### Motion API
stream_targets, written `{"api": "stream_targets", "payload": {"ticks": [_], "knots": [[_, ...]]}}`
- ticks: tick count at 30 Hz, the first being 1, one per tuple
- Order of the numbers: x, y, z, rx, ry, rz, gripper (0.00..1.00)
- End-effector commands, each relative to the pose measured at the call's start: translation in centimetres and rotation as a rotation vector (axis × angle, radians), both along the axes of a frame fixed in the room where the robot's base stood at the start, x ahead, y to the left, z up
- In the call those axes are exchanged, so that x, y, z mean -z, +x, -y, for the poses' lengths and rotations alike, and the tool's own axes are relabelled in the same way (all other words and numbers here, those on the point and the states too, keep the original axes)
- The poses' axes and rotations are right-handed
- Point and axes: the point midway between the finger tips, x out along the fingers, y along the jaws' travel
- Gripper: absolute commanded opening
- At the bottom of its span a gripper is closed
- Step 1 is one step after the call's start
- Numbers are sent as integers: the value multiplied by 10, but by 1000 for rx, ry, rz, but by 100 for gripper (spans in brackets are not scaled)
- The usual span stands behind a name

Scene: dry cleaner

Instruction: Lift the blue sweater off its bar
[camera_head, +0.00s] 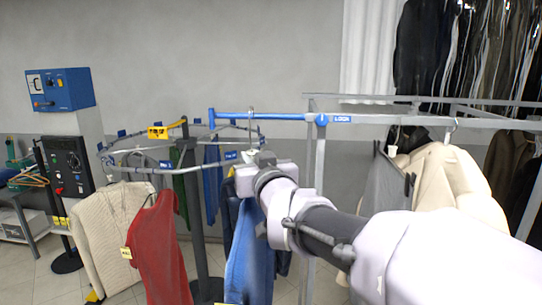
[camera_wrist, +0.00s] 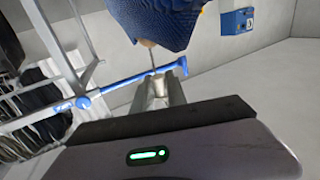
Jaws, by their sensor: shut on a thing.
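The blue sweater (camera_head: 249,262) hangs below my gripper in the head view, partly hidden behind it and my arm. Its knit shoulder (camera_wrist: 165,18) fills the top of the wrist view, which looks upside down. A blue bar (camera_head: 275,116) sticks out left from a grey rail; it also crosses the wrist view (camera_wrist: 118,82). The sweater's thin metal hanger hook (camera_head: 251,118) reaches up to the bar and appears to be over it. My gripper (camera_head: 251,155) is just below the bar, shut on the hanger near its neck. Its fingers (camera_wrist: 163,82) hide the exact grip.
A round rail (camera_head: 190,169) with a red garment (camera_head: 160,250), a cream sweater (camera_head: 112,232) and darker clothes stands close on the left. A grey rack frame (camera_head: 313,205) and a cream coat (camera_head: 450,182) are on the right. A blue box (camera_head: 60,89) is farther left.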

Motion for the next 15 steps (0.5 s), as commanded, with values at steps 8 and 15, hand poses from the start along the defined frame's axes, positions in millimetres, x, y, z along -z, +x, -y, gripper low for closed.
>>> {"api": "stream_targets", "payload": {"ticks": [8,15], "knots": [[-7,-56,-2,-2,0,1,0],[-5,-91,-3,-2,0,1,0]]}}
